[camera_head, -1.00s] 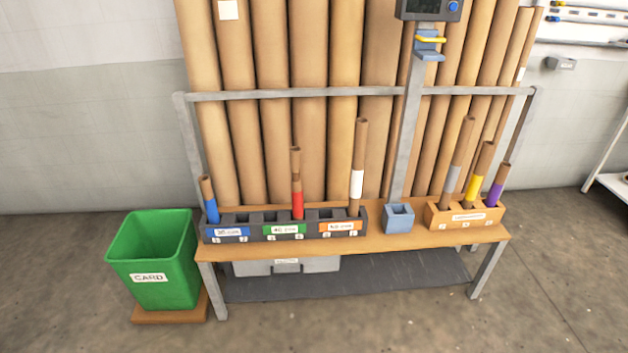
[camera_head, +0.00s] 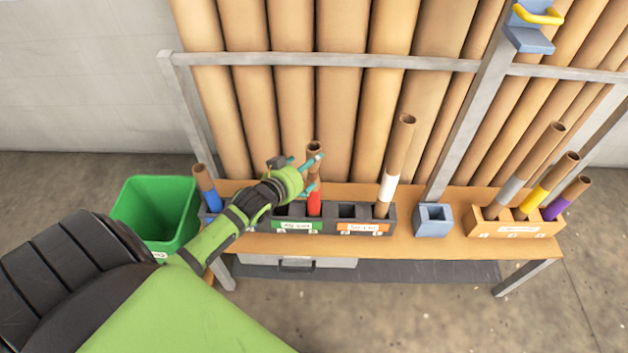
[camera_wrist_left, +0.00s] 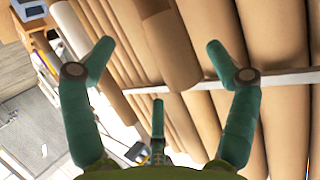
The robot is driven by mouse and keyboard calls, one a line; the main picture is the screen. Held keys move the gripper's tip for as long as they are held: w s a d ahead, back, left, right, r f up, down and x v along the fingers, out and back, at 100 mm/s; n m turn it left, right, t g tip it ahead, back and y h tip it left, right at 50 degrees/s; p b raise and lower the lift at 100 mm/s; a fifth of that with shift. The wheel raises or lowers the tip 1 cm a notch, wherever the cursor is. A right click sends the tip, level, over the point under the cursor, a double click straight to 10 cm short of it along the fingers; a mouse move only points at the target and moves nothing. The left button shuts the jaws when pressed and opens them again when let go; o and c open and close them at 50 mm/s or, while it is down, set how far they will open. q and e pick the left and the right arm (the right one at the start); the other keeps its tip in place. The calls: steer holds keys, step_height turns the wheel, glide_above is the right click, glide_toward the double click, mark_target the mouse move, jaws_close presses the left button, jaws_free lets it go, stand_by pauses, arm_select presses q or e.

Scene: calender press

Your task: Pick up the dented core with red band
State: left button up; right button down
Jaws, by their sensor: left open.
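The core with the red band (camera_head: 314,204) stands upright in the middle of the dark slotted rack, in the section with the green label. Its brown top shows above my left gripper's fingers; its middle is partly hidden, and I cannot make out a dent. My left gripper (camera_head: 314,174) comes in from the left with teal fingers spread at the core's height. I cannot tell whether they touch it. In the left wrist view the gripper (camera_wrist_left: 160,47) is open, with a brown tube showing between the fingers; no red band is visible there. My right gripper is not in view.
A blue holder (camera_head: 433,222) and an orange rack (camera_head: 515,229) with several cores are to the right. A green bin (camera_head: 150,215) is left; large brown rolls stand behind.

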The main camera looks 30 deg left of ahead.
arm_select(q)
steer(key=x, duration=0.5)
steer(key=shift+w+r, duration=0.1)
steer(key=shift+w, duration=0.15)
steer(key=c, duration=1.7)
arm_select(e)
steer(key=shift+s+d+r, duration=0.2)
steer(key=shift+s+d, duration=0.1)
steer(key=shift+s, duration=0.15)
